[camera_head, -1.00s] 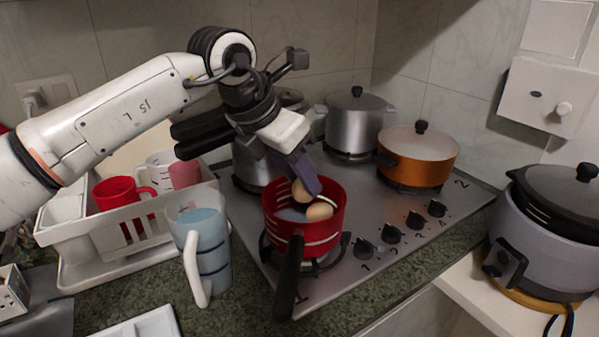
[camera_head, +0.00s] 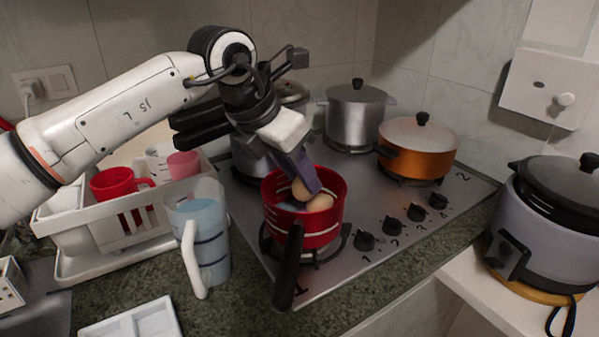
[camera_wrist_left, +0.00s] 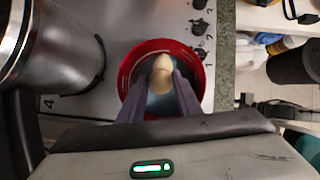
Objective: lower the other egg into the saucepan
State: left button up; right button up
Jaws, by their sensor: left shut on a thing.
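The red saucepan (camera_head: 327,225) stands on the front left burner, its dark handle toward me. It holds clear liquid and one light brown egg (camera_head: 321,203). My left gripper (camera_head: 307,180) reaches down into the saucepan, shut on the other egg (camera_head: 299,190). That egg is inside the rim, close beside the first egg; I cannot tell if they touch. In the left wrist view, the held egg (camera_wrist_left: 160,84) sits between the purple fingers, with the first egg (camera_wrist_left: 162,64) just beyond it, inside the saucepan rim (camera_wrist_left: 128,65). My right gripper is out of view.
A measuring jug (camera_head: 212,262) of bluish liquid stands left of the saucepan. A white rack (camera_head: 120,236) with cups is farther left. A steel pot (camera_head: 357,118) and an orange pot (camera_head: 425,165) stand on the hob (camera_head: 345,262) behind. A cooker (camera_head: 548,232) stands at right.

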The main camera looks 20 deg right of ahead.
pick_arm(q)
jog(key=shift+f+b, duration=0.85)
jog(key=shift+f, duration=0.4)
dwell(0.3)
jog(key=o, duration=1.1)
